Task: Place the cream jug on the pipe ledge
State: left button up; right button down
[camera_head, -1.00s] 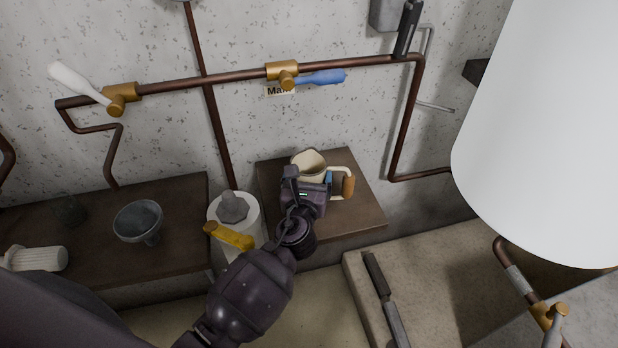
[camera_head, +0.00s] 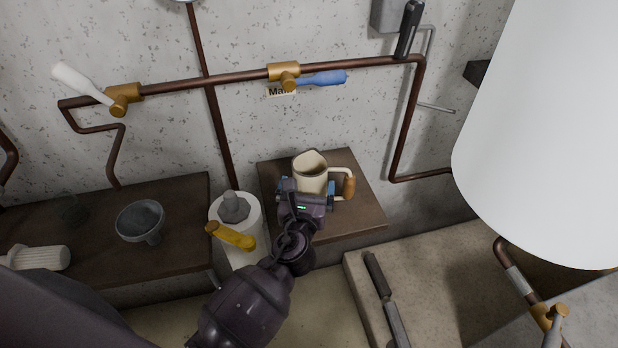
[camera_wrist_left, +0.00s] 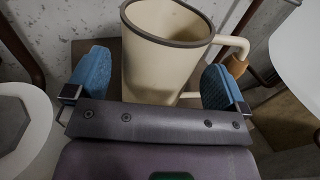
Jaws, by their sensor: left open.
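The cream jug (camera_head: 311,174) stands upright on a brown wooden ledge (camera_head: 345,219) against the wall. It has a dark rim and a handle with an orange-brown grip on its right side. My left gripper (camera_head: 306,188) is open at the near side of the jug. In the left wrist view the jug (camera_wrist_left: 160,55) stands just beyond and between the blue fingertips of my left gripper (camera_wrist_left: 160,85), with gaps on both sides. The lower part of the jug is hidden behind the gripper. My right gripper is not in view.
Left of the ledge stand a white cylinder (camera_head: 247,213) and a yellow lever (camera_head: 230,236). A darker shelf (camera_head: 185,235) farther left holds a grey funnel (camera_head: 139,219). Copper pipes (camera_head: 232,78) with valves run along the wall above. A large white cylinder (camera_head: 550,130) blocks the right side.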

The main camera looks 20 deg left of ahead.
pick_arm(q)
jog(key=v, duration=0.8)
jog(key=shift+s, duration=0.3)
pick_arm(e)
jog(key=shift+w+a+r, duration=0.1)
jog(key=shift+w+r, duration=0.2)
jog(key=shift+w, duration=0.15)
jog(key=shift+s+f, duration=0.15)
